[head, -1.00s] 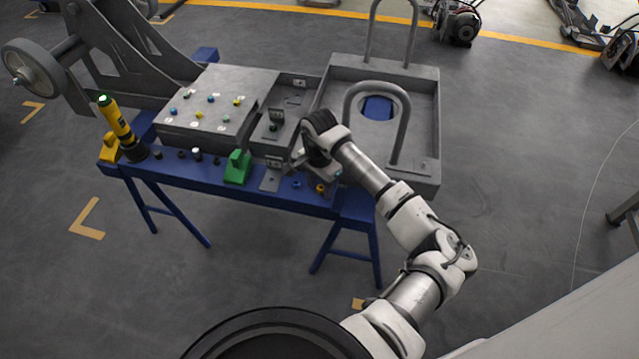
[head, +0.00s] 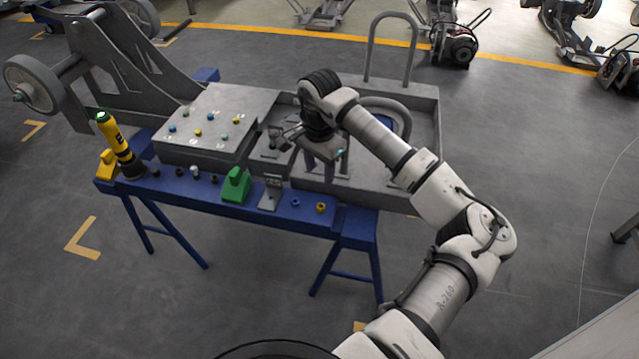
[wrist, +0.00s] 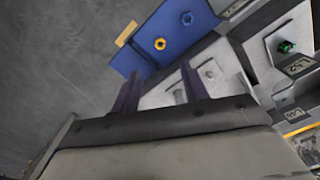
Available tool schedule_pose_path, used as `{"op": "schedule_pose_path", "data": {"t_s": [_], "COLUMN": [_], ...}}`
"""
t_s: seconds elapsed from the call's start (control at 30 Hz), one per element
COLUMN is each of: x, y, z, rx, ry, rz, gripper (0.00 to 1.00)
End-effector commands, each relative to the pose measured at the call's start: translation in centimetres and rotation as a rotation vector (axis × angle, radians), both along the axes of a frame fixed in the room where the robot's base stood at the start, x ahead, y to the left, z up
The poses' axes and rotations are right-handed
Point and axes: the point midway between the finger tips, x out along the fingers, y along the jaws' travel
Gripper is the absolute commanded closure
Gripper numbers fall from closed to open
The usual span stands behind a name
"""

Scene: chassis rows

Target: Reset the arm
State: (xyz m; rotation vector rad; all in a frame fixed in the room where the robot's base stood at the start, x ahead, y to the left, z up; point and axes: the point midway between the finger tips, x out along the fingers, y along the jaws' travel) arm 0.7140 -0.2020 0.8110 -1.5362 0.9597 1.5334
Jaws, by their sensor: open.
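My gripper (head: 316,165) is above the grey chassis at the right part of the blue bench, in the head view. In the wrist view my gripper (wrist: 158,85) shows two dark fingers held apart, with nothing between them. My arm reaches up from the lower right of the head view. Below the fingers lie light grey plates with bolts; the fingers look apart from them.
A grey tray frame (head: 427,130) stands behind my arm. Floor in front is clear.

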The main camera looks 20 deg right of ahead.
Motion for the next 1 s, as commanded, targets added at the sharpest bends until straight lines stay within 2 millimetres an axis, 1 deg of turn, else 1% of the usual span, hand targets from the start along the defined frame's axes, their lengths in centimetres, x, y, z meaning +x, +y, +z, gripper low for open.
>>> {"op": "schedule_pose_path", "data": {"t_s": [0.1,0.27,0.37,0.43,0.47,0.5,0.57,0.6,0.67,0.7,0.73,0.77,0.8,0.87,0.9,0.97,1.0], "x": [0.0,0.0,0.5,1.2,1.5,1.9,2.4,2.4,2.3,1.9,1.5,1.0,0.2,-1.3,-2.6,-4.7,-6.3], "y": [0.0,0.2,1.8,4.5,6.2,8.7,13.0,16.1,20.7,23.7,25.9,28.0,30.8,34.9,37.4,41.0,43.3], "z": [0.7,1.0,1.0,1.2,1.4,1.6,2.3,2.8,3.9,4.7,5.4,6.1,7.1,8.8,10.1,12.1,13.5], "rx": [0.0,0.002,0.032,0.084,0.116,0.165,0.254,0.32,0.421,0.489,0.541,0.594,0.665,0.772,0.844,0.952,1.023], "ry": [0.0,0.0,-0.013,-0.035,-0.046,-0.062,-0.083,-0.092,-0.102,-0.101,-0.098,-0.09,-0.077,-0.048,-0.021,0.028,0.073], "rz": [0.0,0.001,0.015,0.038,0.05,0.068,0.097,0.116,0.143,0.158,0.171,0.183,0.197,0.215,0.227,0.243,0.253], "gripper": [0.55,0.55,0.55,0.55,0.55,0.55,0.55,0.55,0.55,0.55,0.55,0.55,0.55,0.55,0.55,0.55,0.55]}}
